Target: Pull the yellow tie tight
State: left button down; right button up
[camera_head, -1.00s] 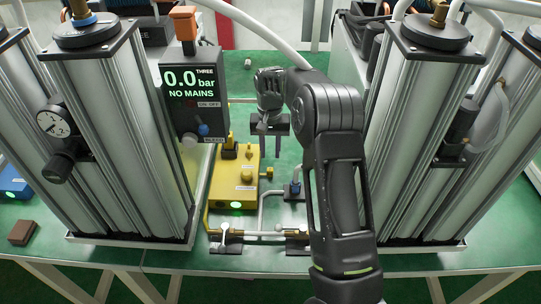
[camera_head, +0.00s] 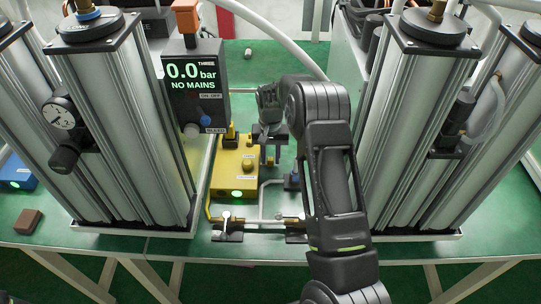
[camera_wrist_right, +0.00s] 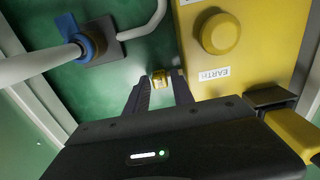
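The yellow box (camera_head: 234,178) stands on the green bench with a green light lit on its front. In the right wrist view the yellow box (camera_wrist_right: 258,40) carries a round yellow knob (camera_wrist_right: 220,33) and an EARTH label. A small brass-yellow piece (camera_wrist_right: 160,78), which may be the tie, shows between my right fingertips. My right gripper (camera_head: 270,160) points down at the box's right side. In the wrist view my right gripper (camera_wrist_right: 161,84) is open around that piece, with a gap to each finger. Contact is not visible. My left gripper is out of view.
Tall metal columns stand left (camera_head: 125,130) and right (camera_head: 415,130). A blue-collared pipe fitting (camera_wrist_right: 72,35) is close to my gripper. Brass-fitted pipes (camera_head: 260,221) run along the front.

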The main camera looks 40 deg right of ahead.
jog(key=shift+f, duration=0.1)
grip_shut()
dwell(1.4)
